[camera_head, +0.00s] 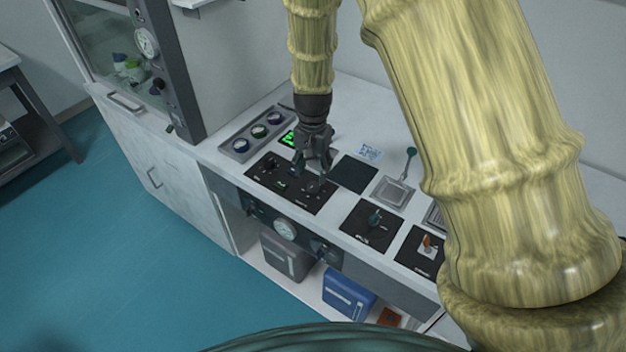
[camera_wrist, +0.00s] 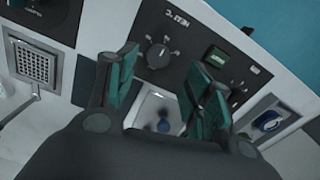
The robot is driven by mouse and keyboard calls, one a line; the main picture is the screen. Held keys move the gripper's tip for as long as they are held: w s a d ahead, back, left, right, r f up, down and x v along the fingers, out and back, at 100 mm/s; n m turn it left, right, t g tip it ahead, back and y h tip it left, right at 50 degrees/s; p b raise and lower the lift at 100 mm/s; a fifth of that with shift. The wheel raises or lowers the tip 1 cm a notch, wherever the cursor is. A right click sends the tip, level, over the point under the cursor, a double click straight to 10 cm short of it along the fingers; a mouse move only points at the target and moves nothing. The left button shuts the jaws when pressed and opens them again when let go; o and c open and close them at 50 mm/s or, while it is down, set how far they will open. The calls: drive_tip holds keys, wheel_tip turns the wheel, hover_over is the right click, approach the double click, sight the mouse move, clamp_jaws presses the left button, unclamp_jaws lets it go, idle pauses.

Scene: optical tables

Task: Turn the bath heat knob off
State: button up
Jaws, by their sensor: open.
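A dark round knob (camera_wrist: 158,55) with a light pointer mark sits on a black control panel (camera_wrist: 150,78). The lettering beside it is inverted and seems to include "HEAT", but I cannot read it fully. In the head view the panel (camera_head: 262,182) lies at the counter's front, with this knob (camera_head: 313,187) near its right end, partly behind the fingers. My gripper (camera_head: 314,170) is open above the panel. In the wrist view its fingers (camera_wrist: 165,65) stand apart on either side of the knob's line of sight; I see no clear contact.

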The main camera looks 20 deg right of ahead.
sight(313, 185)
drive_tip(key=shift+s+f+p, duration=0.1)
drive_tip(key=shift+f+p, duration=0.55)
drive_tip(key=shift+f, duration=2.35)
drive_tip(key=c, duration=1)
